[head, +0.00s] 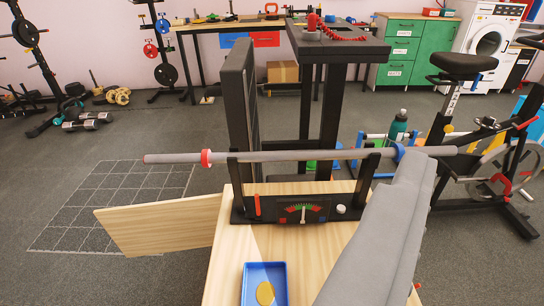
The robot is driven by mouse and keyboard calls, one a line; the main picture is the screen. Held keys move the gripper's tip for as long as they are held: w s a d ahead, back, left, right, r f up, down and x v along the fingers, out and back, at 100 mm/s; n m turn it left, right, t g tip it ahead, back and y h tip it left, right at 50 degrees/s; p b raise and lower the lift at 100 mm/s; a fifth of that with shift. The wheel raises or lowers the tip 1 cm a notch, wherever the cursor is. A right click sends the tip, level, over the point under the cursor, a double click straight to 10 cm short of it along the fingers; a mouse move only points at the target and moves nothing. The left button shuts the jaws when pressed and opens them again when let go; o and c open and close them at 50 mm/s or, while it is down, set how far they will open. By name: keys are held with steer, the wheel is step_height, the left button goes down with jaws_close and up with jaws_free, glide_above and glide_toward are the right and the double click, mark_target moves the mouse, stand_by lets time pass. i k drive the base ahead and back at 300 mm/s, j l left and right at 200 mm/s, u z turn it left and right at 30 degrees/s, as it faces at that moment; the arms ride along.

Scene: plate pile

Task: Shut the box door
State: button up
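The wooden box (235,262) stands in the lower middle, light wood, with its top facing me. Its door (160,226), a flat light wood panel, sticks out to the left from the box's side and stands open. A large grey angular shape (375,250) rises from the bottom right across the box's right side. It looks like part of my gripper or arm. I cannot make out two fingertips on it, nor whether they are open or shut. It is apart from the door, on the opposite side of the box. The door's hinge edge is hidden behind the box top.
On the box stand a black dial stand (285,211) bearing a long grey bar (270,156), and a blue tray (264,268) with a yellow disc. A black frame (240,100) stands behind. An exercise bike (470,130) is at right. Floor left of the door is clear.

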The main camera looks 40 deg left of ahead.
mark_target(162, 227)
steer(key=u, duration=2.75)
steer(key=i+j+u, duration=0.1)
steer(key=u, duration=1.6)
steer(key=i+z, duration=0.4)
steer(key=i+j+z, duration=0.1)
steer(key=i+z, duration=0.25)
steer(key=i, duration=0.3)
steer(key=i+j+z, duration=0.2)
steer(key=i+z, duration=0.2)
steer(key=i+l+z, duration=0.15)
steer(key=i+z, duration=0.15)
steer(key=i, duration=0.2)
steer(key=i+z, duration=0.35)
steer(key=i, duration=0.2)
steer(key=i+j+z, duration=0.1)
steer(key=i+z, duration=0.2)
steer(key=i, duration=0.2)
steer(key=i+j+z, duration=0.35)
steer(key=i, duration=0.2)
steer(key=i+l+z, duration=0.15)
steer(key=i+z, duration=0.2)
steer(key=i, duration=0.45)
steer(key=i+z, duration=0.4)
steer(key=i, duration=0.4)
steer(key=z, duration=0.4)
steer(key=i+j+z, duration=0.1)
steer(key=z, duration=0.65)
steer(key=i+j+z, duration=0.1)
steer(key=z, duration=2.1)
